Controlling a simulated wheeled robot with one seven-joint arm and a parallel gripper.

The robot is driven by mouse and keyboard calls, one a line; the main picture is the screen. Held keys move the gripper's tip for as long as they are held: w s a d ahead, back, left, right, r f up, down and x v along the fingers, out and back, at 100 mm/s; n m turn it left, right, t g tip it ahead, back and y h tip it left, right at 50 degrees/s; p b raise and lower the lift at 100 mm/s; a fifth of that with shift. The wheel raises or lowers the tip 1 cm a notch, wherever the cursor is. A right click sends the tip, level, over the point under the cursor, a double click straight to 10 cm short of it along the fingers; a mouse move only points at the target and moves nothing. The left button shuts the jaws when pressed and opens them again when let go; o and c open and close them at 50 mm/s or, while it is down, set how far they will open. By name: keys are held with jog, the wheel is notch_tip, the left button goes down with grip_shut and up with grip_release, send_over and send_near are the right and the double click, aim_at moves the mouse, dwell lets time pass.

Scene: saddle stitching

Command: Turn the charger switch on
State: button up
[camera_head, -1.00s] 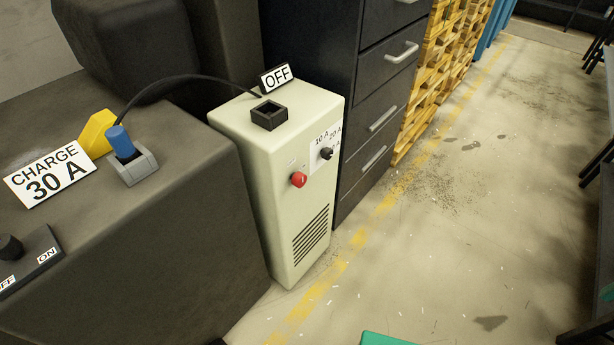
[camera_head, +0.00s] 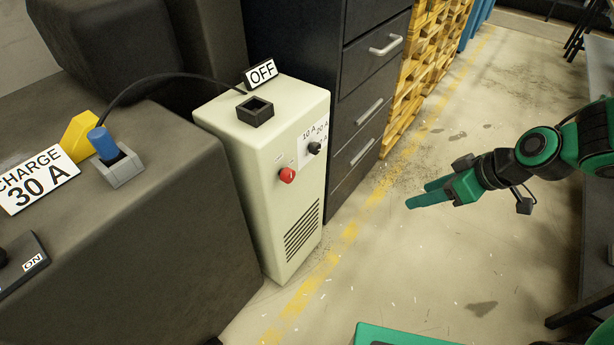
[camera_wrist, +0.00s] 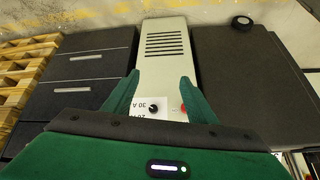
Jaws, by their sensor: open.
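The charger (camera_head: 270,170) is a tall cream cabinet standing on the floor. Its front has a red round switch (camera_head: 287,175) and, to the right, a black rotary knob (camera_head: 314,148) with amp markings. An OFF sign (camera_head: 262,72) stands on its top behind a black square socket (camera_head: 255,111). My gripper (camera_head: 416,196) is open and empty, in the air to the right of the charger and apart from it.
A CHARGE 30 A sign (camera_head: 36,180), a blue plug (camera_head: 103,143) in a grey socket and a yellow block (camera_head: 78,136) are on the dark machine (camera_head: 150,230) at left. Dark drawers (camera_head: 365,100) stand right behind the charger. The floor in front is clear.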

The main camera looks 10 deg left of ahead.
jog(key=a+f+n+y, duration=0.3)
jog(key=a+n+y, duration=0.15)
jog(key=a, duration=1.25)
jog(key=t+y, duration=0.2)
jog(key=t, duration=0.1)
send_near(291, 177)
jog(key=x, duration=0.9)
jog(key=shift+r, duration=0.1)
jog(key=c, duration=1.1)
